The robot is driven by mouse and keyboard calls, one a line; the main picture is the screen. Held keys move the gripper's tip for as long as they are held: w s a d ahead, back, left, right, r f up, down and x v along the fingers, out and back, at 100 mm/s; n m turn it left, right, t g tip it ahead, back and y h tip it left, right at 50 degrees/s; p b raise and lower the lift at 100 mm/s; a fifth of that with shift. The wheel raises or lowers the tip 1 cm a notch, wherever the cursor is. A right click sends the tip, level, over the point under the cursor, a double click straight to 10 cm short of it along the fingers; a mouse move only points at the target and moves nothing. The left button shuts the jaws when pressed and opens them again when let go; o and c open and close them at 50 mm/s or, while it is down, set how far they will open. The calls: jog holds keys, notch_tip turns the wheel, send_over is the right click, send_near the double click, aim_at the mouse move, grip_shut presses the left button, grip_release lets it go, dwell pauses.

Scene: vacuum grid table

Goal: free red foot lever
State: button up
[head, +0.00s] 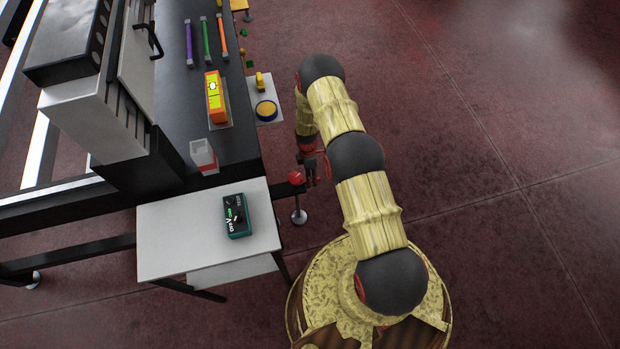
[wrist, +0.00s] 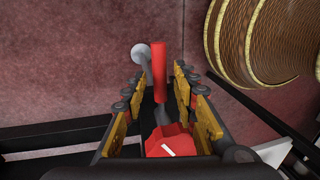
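The red foot lever shows in the wrist view as a red round handle (wrist: 158,72) on a dark stem, rising from a red block (wrist: 170,142) with a white mark. In the head view a red part (head: 296,178) of it shows at the table's front right corner, above a silver foot. My gripper (wrist: 161,88) is open, its yellow-padded fingers on either side of the lever with a visible gap on both sides. In the head view my gripper (head: 310,168) is small and dark beside the red part; its fingers are hard to make out there.
A silver levelling foot (wrist: 141,53) stands on the floor just left of the handle. A white side shelf (head: 180,240) carries a green box (head: 237,216). The black table (head: 180,70) holds an orange level (head: 215,97). Floor to the right is clear.

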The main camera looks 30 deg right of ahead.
jog(key=c, duration=0.6)
grip_shut()
